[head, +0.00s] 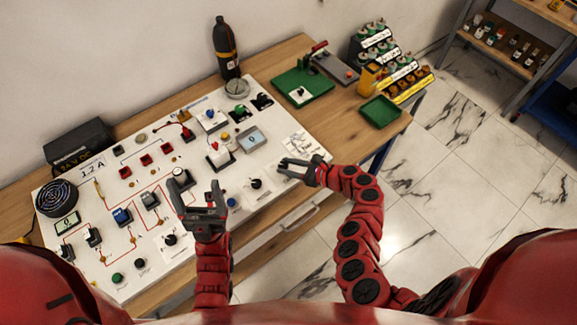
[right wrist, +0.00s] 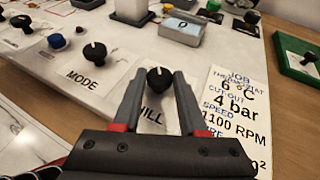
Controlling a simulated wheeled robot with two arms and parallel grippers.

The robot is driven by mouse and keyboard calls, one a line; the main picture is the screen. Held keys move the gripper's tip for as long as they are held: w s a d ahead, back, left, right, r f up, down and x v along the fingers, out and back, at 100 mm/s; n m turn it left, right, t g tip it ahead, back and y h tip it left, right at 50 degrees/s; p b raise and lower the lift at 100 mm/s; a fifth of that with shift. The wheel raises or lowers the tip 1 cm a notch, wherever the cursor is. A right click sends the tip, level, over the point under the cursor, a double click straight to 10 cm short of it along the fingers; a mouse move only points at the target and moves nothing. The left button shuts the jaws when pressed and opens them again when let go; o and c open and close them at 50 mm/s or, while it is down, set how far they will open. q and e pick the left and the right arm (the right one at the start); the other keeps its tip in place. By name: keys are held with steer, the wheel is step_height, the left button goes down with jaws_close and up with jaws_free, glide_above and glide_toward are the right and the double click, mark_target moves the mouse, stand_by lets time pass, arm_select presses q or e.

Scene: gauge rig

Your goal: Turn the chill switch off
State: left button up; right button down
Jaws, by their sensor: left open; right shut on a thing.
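The chill switch is a black rotary knob (right wrist: 158,78) with a white mark, on the white panel (right wrist: 75,50). Its label shows partly as "HILL" in the right wrist view. My right gripper (right wrist: 160,74) has its two fingers on either side of the knob and is shut on it. In the head view my right gripper (head: 282,167) reaches the panel's right front part and hides most of the knob. My left gripper (head: 195,188) is open and empty above the panel's front middle.
A black knob marked MODE (right wrist: 95,50) stands left of the chill knob, and a printed job card (right wrist: 232,115) lies to its right. A grey display box (head: 251,139) is behind.

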steer(key=shift+c, duration=2.3)
jaws_free()
steer(key=shift+a, duration=0.1)
steer(key=shift+s+d+r, duration=0.1)
steer(key=shift+d+r, duration=0.05)
steer(key=shift+d, duration=0.4)
steer(key=v, duration=1.6)
steer(key=shift+s+d, duration=0.1)
steer(key=shift+d, duration=0.05)
